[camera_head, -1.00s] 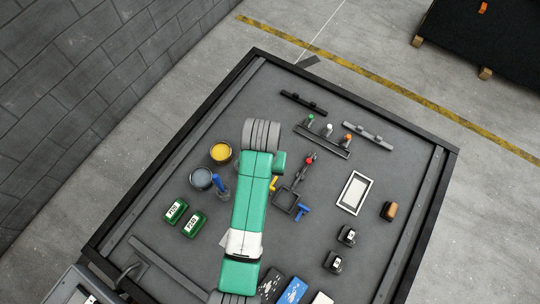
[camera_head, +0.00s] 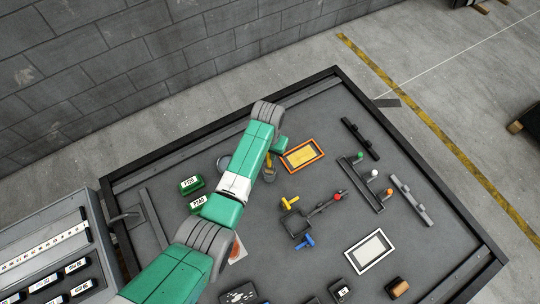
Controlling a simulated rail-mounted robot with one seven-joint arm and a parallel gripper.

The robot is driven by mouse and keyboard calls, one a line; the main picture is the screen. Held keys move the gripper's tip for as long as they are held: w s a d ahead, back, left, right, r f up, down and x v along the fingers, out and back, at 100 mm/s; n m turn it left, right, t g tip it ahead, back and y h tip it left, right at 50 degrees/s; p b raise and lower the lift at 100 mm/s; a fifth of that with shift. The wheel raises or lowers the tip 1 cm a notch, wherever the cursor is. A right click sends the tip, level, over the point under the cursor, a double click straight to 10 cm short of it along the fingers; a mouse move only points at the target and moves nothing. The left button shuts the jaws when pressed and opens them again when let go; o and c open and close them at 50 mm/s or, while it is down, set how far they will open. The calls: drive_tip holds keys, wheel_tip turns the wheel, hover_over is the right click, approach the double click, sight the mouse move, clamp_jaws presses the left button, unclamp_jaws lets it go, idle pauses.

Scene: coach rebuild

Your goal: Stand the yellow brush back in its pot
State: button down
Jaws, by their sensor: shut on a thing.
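A small grey pot (camera_head: 269,175) stands on the grey bench, close to the right side of my arm. A narrow yellow piece, apparently the yellow brush (camera_head: 269,159), shows at the pot's rim beside the green arm link. The arm hides part of it, so I cannot tell whether it stands in the pot or is held above it. My gripper is hidden under the arm, so its fingers and anything between them do not show.
An orange-framed tray (camera_head: 302,155) with a yellow inside lies right of the pot. A grey-blue can (camera_head: 223,164) and two green boxes (camera_head: 191,185) are left of the arm. A yellow T-handled piece (camera_head: 289,203) and a blue one (camera_head: 304,241) lie nearer.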

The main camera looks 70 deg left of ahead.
hover_over(269, 167)
drive_tip(key=shift+a+f+b, duration=0.15)
drive_tip(key=shift+f+b, duration=0.15)
drive_tip(key=shift+f, duration=1.75)
drive_tip(key=shift+f, duration=0.2)
drive_tip(key=c, duration=1.2)
unclamp_jaws()
drive_tip(key=shift+c, duration=0.2)
wheel_tip(269, 167, up, 12)
drive_tip(key=shift+r+p, duration=0.2)
drive_tip(key=shift+p, duration=0.45)
